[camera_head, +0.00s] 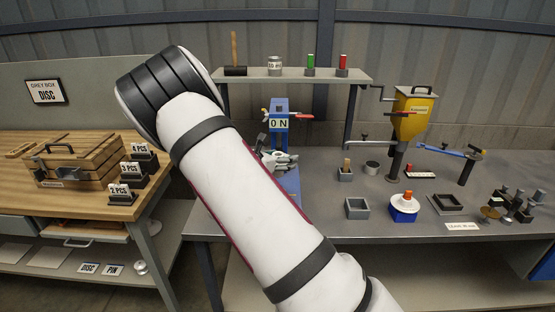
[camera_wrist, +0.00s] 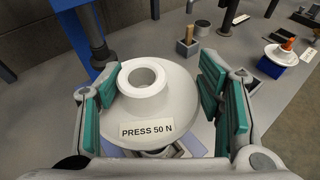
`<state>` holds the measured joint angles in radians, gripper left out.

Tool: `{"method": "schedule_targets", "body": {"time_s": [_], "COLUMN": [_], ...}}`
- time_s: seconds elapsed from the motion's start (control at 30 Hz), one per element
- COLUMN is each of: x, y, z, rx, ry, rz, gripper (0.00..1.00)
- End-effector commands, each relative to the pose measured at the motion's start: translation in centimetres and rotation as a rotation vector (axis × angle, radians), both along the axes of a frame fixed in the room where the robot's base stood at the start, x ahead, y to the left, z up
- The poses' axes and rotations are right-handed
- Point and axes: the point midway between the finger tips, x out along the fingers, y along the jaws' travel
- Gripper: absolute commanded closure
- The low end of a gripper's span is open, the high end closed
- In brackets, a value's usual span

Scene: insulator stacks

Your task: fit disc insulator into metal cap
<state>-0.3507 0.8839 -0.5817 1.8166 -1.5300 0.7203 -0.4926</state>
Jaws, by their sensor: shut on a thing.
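A white disc insulator (camera_wrist: 180,85) with a raised round collar, open at the top, sits between the teal finger pads of my gripper (camera_wrist: 165,110) in the wrist view. The gripper is shut on it. In the head view my gripper (camera_head: 280,162) is at the blue press (camera_head: 279,109), partly hidden by my arm. A dark press rod (camera_wrist: 92,30) stands just behind the disc. I cannot make out the metal cap; what lies under the disc is hidden.
On the grey bench (camera_head: 320,222) stand a grey square box (camera_head: 357,208), a blue stand (camera_head: 402,216) with a white and orange piece, and a yellow hopper (camera_head: 412,112). A shelf (camera_head: 300,75) runs behind. A wooden crate (camera_head: 75,168) is on the left table.

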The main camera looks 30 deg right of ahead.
Motion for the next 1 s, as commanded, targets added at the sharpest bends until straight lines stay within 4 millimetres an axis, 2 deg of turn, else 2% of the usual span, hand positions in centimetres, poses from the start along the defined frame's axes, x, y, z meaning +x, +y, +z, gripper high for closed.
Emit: {"method": "schedule_targets", "body": {"time_s": [0.23, 0.7, 1.0], "x": [0.0, 0.1, 0.1], "y": [0.0, 0.0, 0.0], "z": [0.2, -3.7, -5.4], "rx": [-0.004, -0.005, -0.004], "ry": [0.005, 0.007, 0.005], "rz": [0.001, 0.002, 0.002], "gripper": [0.98, 0.98, 0.98]}}
